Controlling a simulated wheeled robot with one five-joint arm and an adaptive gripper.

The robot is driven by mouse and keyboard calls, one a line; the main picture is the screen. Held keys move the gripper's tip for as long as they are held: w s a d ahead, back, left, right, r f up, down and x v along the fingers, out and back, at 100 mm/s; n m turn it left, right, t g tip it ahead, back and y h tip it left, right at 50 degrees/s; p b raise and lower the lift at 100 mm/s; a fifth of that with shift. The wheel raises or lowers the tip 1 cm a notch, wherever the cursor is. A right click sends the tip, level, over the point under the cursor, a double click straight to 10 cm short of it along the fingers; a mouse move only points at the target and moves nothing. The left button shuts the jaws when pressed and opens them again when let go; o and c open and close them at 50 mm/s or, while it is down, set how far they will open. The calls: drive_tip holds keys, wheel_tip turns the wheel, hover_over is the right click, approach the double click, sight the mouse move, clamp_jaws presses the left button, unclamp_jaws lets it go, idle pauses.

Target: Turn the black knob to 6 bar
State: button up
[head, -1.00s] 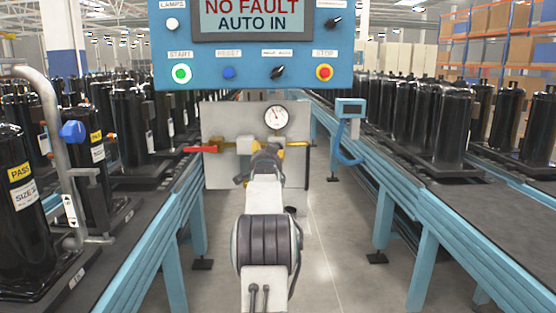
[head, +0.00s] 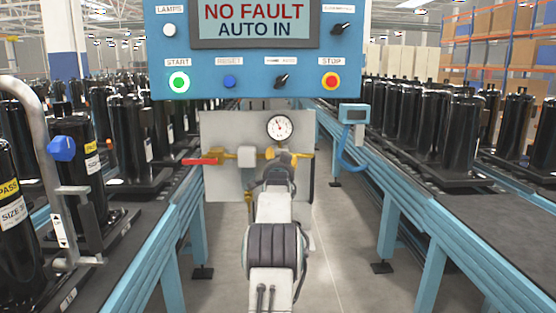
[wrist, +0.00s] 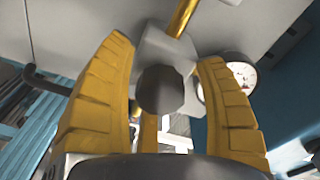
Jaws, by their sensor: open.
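The black knob (wrist: 161,90) shows in the wrist view as a dark rounded shape in front of a grey regulator block (wrist: 165,50). My gripper (wrist: 168,75) is open, with one yellow finger on each side of the knob. Whether the fingers touch it I cannot tell. The round pressure gauge (head: 279,128) sits above the pipe on the grey panel (head: 225,185); it also shows behind the right finger in the wrist view (wrist: 241,78). Its scale is too small to read. In the head view my arm hides the knob.
A red lever (head: 202,162) sits on the brass pipe at the panel's left. A blue control box (head: 200,60) with buttons and selector knobs hangs above. Conveyors with black compressors (head: 450,130) run along both sides. A bent metal pipe with a blue knob (head: 62,148) stands at left.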

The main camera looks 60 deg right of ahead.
drive_tip(key=c, duration=1.2)
